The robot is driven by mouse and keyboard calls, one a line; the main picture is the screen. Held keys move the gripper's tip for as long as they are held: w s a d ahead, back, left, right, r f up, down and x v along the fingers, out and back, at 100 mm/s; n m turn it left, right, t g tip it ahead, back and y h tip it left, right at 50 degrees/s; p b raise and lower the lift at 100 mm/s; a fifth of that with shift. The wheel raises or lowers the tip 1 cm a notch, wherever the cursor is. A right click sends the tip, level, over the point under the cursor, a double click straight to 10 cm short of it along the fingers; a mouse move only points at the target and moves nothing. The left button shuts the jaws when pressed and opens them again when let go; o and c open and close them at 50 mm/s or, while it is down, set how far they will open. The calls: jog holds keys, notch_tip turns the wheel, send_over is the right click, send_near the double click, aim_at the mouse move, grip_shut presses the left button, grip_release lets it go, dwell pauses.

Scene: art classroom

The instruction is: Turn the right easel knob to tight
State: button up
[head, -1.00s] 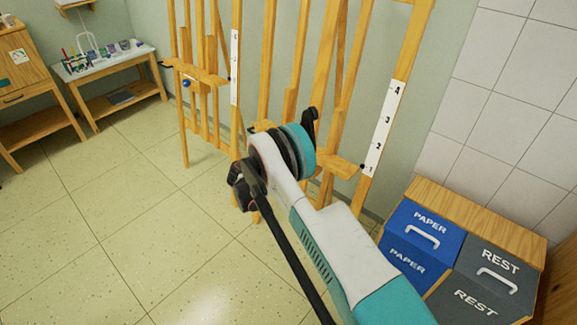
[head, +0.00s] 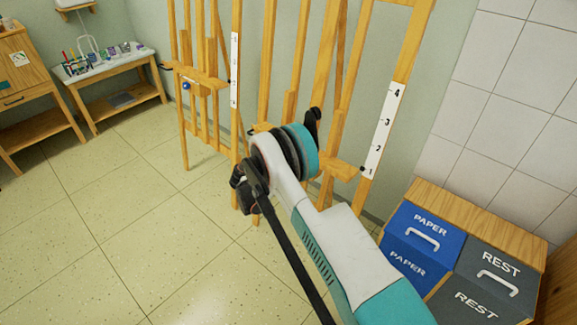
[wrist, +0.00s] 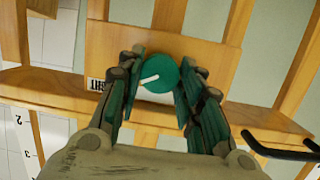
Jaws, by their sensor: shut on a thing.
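The right easel (head: 302,75) stands against the wall in the head view, with a number scale on its right upright. Its knob (wrist: 158,73) shows in the wrist view as a green disc with a white pointer line, set on the wooden crosspiece. The pointer slants toward the lower left of that picture. A label (wrist: 98,84), partly hidden, sits beside the knob on the left. My gripper (wrist: 158,85) is shut on the knob, with a green-padded finger on each side. In the head view my arm hides the knob and the fingers.
The left easel (head: 198,78) with a blue knob (head: 186,86) stands further left. A blue paper bin (head: 415,245) and a grey rest bin (head: 490,270) stand at the lower right. A side table (head: 115,75) is at the back left. The floor at left is clear.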

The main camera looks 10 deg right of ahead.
jog(key=o, duration=1.1)
jog(key=shift+c, duration=0.2)
jog(key=shift+a, duration=0.15)
jog(key=v, duration=1.1)
jog(key=shift+s+a+r, duration=0.15)
jog(key=shift+s+a, duration=0.1)
